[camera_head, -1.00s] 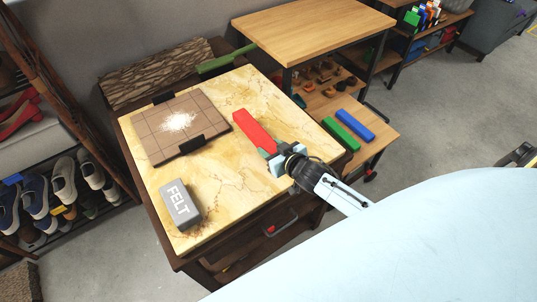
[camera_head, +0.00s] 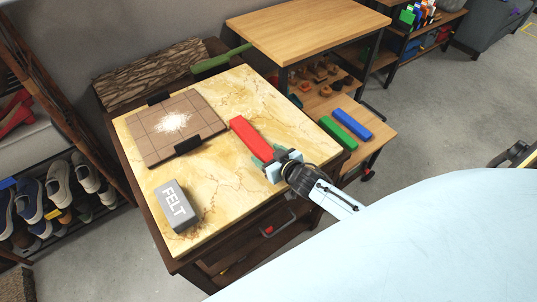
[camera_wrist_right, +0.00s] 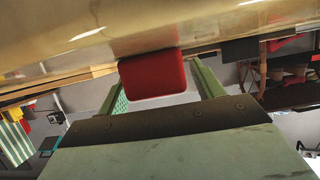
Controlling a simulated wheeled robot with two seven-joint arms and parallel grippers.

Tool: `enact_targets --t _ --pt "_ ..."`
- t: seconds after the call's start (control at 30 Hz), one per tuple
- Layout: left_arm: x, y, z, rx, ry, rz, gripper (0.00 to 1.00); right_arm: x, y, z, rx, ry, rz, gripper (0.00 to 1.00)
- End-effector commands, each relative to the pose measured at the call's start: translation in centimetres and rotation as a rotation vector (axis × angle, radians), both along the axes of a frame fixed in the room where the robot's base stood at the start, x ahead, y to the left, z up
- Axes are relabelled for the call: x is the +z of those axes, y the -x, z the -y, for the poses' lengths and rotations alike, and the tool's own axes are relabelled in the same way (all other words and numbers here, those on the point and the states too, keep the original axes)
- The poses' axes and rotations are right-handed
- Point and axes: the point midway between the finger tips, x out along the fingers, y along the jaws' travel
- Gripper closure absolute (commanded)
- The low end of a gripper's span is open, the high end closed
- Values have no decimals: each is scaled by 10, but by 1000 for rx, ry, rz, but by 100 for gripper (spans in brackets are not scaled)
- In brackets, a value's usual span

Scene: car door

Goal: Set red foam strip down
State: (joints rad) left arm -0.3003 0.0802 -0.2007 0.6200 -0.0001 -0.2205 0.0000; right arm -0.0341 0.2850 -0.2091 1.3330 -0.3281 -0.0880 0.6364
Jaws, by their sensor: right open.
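The red foam strip (camera_head: 250,138) lies on the marble-patterned top of the cabinet (camera_head: 222,190), right of the brown tile board. My right gripper (camera_head: 268,160) is at the strip's near end. In the right wrist view the strip's red end (camera_wrist_right: 153,75) shows between the two green fingers of the right gripper (camera_wrist_right: 158,85), with gaps on both sides. The right gripper is open. The strip appears to rest on the tabletop. My left gripper is not in view.
A grey FELT block (camera_head: 176,205) stands at the near left of the tabletop. The tile board (camera_head: 178,125) with white powder lies behind it. Green (camera_head: 338,135) and blue (camera_head: 352,125) strips lie on a lower wooden shelf at right. A green-handled tool (camera_head: 220,60) is at the back.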

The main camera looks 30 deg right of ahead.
Motion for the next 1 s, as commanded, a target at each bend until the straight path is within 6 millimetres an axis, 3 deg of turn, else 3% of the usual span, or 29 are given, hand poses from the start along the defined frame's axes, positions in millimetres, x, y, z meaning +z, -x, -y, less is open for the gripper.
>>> enact_targets --t 0.17,0.7,1.0 --pt "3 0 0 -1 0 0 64 5 0 0 0 1 0 33" --pt "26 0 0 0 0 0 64 41 89 7 0 0 -2 33" --pt "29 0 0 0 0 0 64 49 110 9 -1 1 0 33"
